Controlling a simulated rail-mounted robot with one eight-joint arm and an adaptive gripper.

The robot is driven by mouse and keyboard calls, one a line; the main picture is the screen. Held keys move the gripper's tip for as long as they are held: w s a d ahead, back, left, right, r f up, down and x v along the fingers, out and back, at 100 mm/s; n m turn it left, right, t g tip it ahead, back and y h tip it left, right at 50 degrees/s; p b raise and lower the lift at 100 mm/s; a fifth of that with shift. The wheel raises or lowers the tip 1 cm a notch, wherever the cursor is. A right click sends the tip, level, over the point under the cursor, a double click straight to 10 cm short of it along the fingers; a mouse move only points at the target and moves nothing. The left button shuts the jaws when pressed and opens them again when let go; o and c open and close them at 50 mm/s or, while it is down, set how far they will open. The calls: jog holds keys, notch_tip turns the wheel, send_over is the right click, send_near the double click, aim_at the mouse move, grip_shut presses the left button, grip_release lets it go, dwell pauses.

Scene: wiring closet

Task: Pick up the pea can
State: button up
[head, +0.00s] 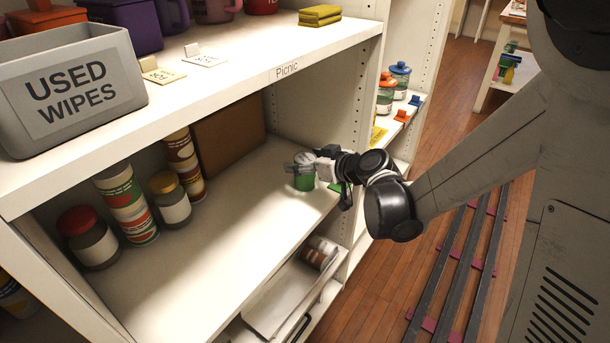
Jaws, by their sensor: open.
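A small green can (304,181) with a metal top stands upright on the middle shelf, near its right end. It looks like the pea can, but its label is too small to read. My gripper (302,168) is open and reaches in from the right at the can's upper part. Its fingers overlap the can in the picture. I cannot tell whether they touch it. Part of the can is hidden behind the gripper.
On the same shelf (235,225), a red-lidded jar (90,240), tall cans (128,205), a yellow-lidded jar (170,200) and a brown box (230,137) stand left of the can. The shelf's middle is clear. The upper shelf, with a grey wipes bin (70,90), overhangs it. A side panel (362,110) stands at right.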

jog(key=c, duration=1.7)
jog(key=shift+r, duration=0.1)
